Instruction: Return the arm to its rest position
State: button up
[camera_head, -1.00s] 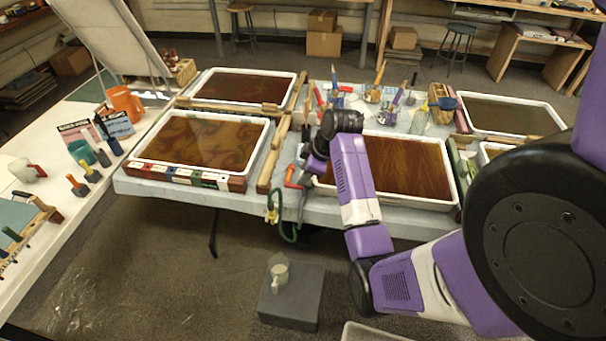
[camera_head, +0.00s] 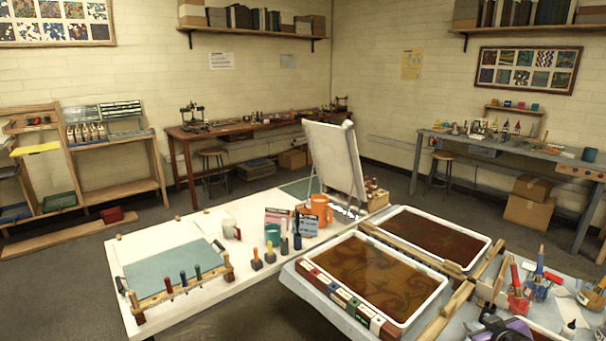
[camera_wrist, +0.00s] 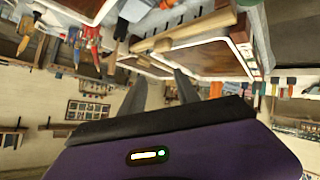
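My gripper (camera_wrist: 161,82) shows in the wrist view as two dark grey fingers standing apart, with nothing between them. The wrist view is upside down, with trays and wooden tools beyond the fingers. In the head view only a bit of my purple arm (camera_head: 512,331) shows at the bottom right edge, over the table with the trays.
Two trays of brown liquid, a near one (camera_head: 345,292) and a far one (camera_head: 484,238), sit on the right-hand table. A white table (camera_head: 190,232) holds stamps, cups and an easel board (camera_head: 335,158). Grey floor is clear at the left.

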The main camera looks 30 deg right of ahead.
jog(key=s+a+r+t, duration=0.2)
jog(key=a+t, duration=0.2)
jog(key=a, duration=1.1)
jog(key=s+a+r+t, duration=0.3)
jog(key=a, duration=1.1)
jog(key=s+a+n+y+b, duration=0.1)
jog(key=s+a+n+y, duration=0.3)
jog(key=s+a+y, duration=0.4)
jog(key=s+a, duration=0.6)
jog(key=a, duration=0.2)
jog(key=shift+a+r, duration=0.15)
jog(key=shift+a, duration=0.15)
